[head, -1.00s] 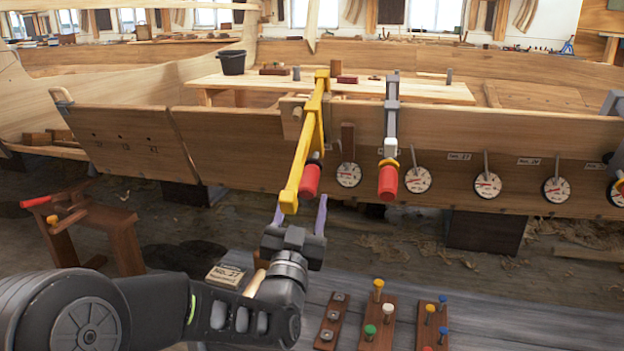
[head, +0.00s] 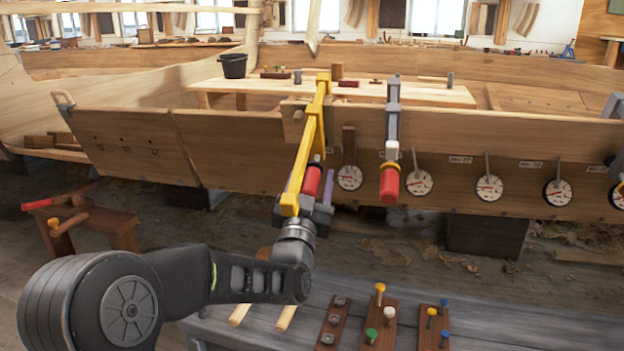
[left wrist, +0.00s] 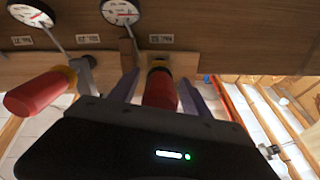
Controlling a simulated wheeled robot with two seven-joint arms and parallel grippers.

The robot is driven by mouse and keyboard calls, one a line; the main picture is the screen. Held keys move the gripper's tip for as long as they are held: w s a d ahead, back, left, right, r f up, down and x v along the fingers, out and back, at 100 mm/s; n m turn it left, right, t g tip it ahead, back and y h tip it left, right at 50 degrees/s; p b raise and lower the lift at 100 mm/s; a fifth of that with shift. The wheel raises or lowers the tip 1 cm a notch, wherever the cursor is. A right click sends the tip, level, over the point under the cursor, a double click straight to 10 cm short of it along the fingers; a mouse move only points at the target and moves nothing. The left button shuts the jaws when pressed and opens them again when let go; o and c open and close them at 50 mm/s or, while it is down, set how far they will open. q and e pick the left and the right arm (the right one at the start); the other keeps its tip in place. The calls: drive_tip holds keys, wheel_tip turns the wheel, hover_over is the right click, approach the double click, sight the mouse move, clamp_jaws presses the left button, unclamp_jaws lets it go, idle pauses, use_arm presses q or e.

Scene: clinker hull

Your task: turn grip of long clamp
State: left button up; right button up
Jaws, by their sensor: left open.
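The long yellow clamp (head: 308,145) hangs on the hull's top plank, its bar reaching down toward me. Its red grip (head: 312,180) is beside the lower bar, and it also shows in the left wrist view (left wrist: 160,92). My left gripper (head: 318,196) is at that grip from below. In the left wrist view its two purple fingers (left wrist: 158,88) are open, one on each side of the red grip, with gaps visible. The clamp's lower end partly hides the gripper in the head view. My right gripper is not in view.
A shorter grey clamp (head: 392,120) with a red grip (head: 389,186) is close to the right. Several round dials (head: 419,183) line the plank (head: 480,140). A grey bench (head: 500,325) with peg boards (head: 382,318) is below. A small wooden stand (head: 95,225) is at left.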

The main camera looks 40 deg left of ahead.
use_arm(q)
clamp_jaws()
idle(0.6)
